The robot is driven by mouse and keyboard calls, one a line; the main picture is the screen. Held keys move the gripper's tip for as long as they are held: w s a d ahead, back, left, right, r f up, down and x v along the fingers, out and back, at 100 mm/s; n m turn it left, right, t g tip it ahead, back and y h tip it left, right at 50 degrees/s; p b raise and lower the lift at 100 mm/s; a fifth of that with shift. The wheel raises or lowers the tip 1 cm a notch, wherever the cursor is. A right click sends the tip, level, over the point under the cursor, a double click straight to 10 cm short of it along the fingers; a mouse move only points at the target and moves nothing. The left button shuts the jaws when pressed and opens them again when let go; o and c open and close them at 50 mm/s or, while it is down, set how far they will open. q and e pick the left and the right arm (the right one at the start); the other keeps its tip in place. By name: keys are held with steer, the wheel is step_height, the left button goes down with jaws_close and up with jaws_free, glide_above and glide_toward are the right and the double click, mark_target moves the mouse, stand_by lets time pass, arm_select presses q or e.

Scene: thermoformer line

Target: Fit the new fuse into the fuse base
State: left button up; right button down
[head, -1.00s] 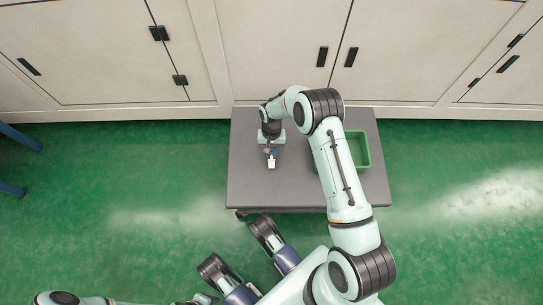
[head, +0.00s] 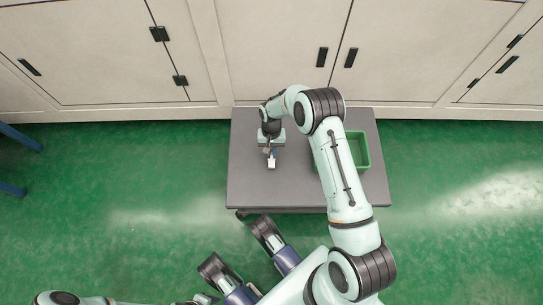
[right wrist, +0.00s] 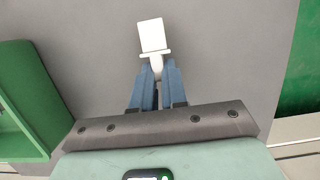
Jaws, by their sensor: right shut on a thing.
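My right gripper (head: 270,155) is over the left part of the grey table in the head view. In the right wrist view its blue fingers (right wrist: 157,82) are shut on the narrow stem of a white piece, which I take to be the new fuse (right wrist: 152,35). The fuse has a square block beyond a thin collar and points away from the hand. In the head view the fuse (head: 271,164) shows as a small white block at the fingertips. I cannot make out a fuse base in either view. My left gripper does not show clearly; only parts of that arm show at the bottom edge.
The grey table (head: 290,185) is otherwise mostly bare. An open green bin (head: 366,152) stands on its right side, partly behind my right arm; it also shows in the right wrist view (right wrist: 40,95). Pale cabinets (head: 280,50) stand behind the table. Green floor is clear on both sides.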

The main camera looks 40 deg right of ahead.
steer(key=shift+r+p, duration=1.55)
steer(key=shift+r, duration=1.1)
